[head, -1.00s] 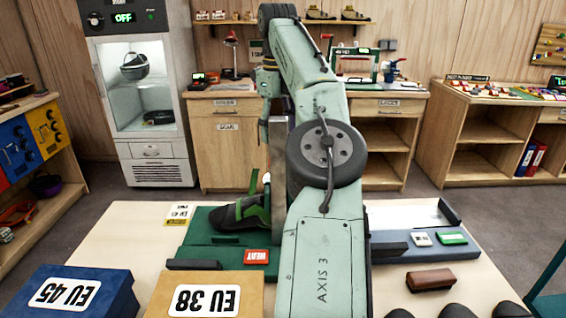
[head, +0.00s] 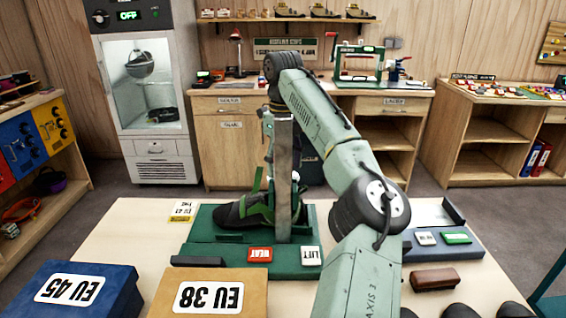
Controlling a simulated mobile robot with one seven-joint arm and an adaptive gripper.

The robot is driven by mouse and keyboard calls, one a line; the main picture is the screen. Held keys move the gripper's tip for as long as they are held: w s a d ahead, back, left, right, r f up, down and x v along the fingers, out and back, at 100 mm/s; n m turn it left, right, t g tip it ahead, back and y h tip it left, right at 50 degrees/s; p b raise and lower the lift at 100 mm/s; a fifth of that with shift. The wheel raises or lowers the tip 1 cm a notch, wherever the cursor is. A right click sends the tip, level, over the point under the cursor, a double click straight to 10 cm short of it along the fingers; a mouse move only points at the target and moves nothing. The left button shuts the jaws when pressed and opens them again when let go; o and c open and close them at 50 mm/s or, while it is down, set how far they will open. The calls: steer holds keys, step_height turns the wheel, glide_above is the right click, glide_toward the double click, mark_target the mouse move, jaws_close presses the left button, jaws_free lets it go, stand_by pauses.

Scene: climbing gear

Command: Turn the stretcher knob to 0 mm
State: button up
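A green bench device (head: 215,250), which I take to be the stretcher, stands on the near table with a metal post (head: 284,165) rising from it. A dark shoe with green straps (head: 243,211) sits on it at the post's left side. A red HEAT button (head: 260,254) and a white LIFT button (head: 311,256) are on its front. I cannot make out the knob or its mm reading. My arm bends over from the right, and its far end with my gripper (head: 268,140) hangs behind the post, above the shoe. The fingers are too small and hidden to read.
A blue EU 45 box (head: 82,291) and a tan EU 38 box (head: 215,293) stand at the front left. A brown block (head: 432,279) lies at the right, near a white and a green button (head: 456,237).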

steer(key=shift+c, duration=0.4)
steer(key=c, duration=1.1)
steer(key=shift+n, duration=0.3)
steer(key=n, duration=1.8)
steer(key=shift+n, duration=0.3)
